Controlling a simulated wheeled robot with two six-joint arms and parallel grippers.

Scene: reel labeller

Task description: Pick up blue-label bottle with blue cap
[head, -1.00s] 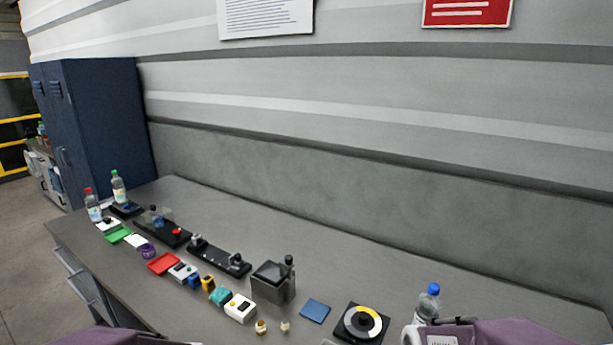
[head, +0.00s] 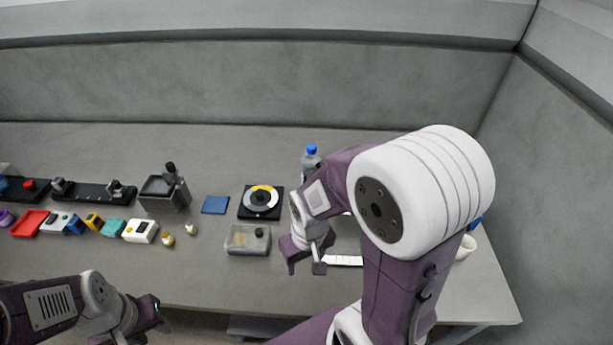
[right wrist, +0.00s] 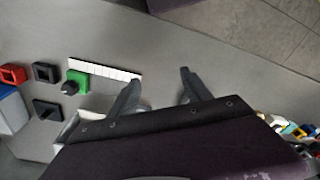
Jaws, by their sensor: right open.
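A clear bottle with a blue cap (head: 311,158) stands upright on the table behind my right forearm in the head view. Its lower part is hidden by my arm, and I cannot make out its label. My right gripper (head: 306,268) is open and points down over the table, nearer the front edge than the bottle and apart from it. In the right wrist view its two fingers (right wrist: 159,84) are spread with nothing between them; the bottle does not show there. My left gripper (head: 156,308) is low at the front left, away from the bottle; its jaws are unclear.
A clear lidded box (head: 248,240), a round dial on a black base (head: 262,201) and a blue pad (head: 215,204) lie left of my right gripper. A white strip (head: 343,260) lies beside it. A white cup (head: 465,247) stands far right. The table's back is mostly clear.

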